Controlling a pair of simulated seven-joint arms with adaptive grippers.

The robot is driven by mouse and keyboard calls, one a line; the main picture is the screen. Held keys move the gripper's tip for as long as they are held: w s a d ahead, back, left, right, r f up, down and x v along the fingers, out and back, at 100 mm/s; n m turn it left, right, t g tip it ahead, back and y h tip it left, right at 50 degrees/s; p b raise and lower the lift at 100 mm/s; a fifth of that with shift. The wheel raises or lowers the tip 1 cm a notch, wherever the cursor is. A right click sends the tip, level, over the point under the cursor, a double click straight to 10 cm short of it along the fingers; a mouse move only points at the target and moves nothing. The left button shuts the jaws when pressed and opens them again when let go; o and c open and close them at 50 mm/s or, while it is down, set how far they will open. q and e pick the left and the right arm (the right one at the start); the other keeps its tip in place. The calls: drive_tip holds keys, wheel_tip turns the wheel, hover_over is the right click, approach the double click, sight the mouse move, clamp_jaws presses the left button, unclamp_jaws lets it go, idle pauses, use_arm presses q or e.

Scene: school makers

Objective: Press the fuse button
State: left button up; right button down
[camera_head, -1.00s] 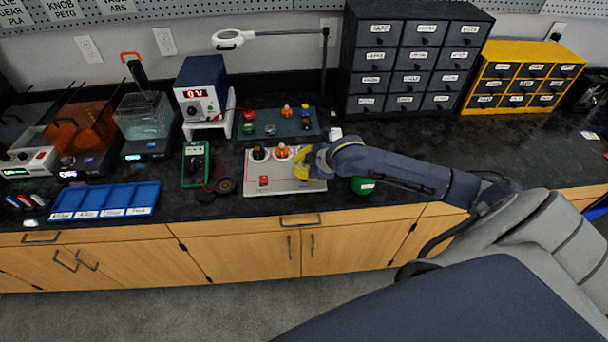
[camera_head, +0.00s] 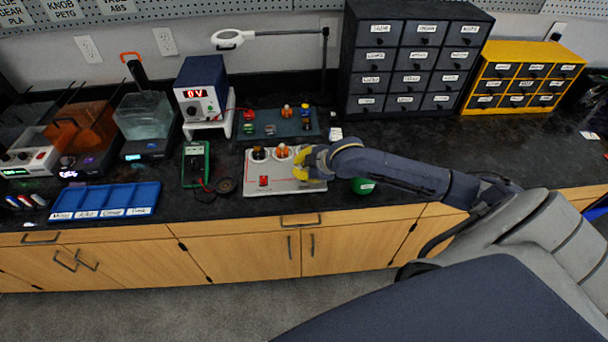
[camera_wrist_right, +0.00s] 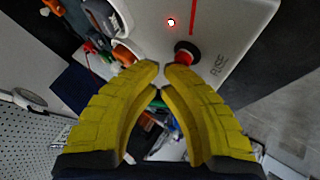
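The pale control panel (camera_head: 285,185) lies on the dark bench, with a red switch (camera_head: 264,181) and dark and orange posts along its back edge. My right gripper (camera_head: 313,164) is over the panel's right end. Contact cannot be told. My left gripper is not in view.
A small lit red indicator (camera_wrist_right: 171,22) is on the panel. Behind it is a dark board (camera_head: 285,124) with coloured parts. A green multimeter (camera_head: 196,165) stands left, and a green round object (camera_head: 363,186) lies right, under my arm.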

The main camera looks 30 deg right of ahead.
drive_tip(key=shift+f, duration=0.25)
drive_tip(key=shift+r, duration=0.2)
idle(0.4)
drive_tip(key=shift+r, duration=0.8)
drive_tip(key=shift+r, duration=2.5)
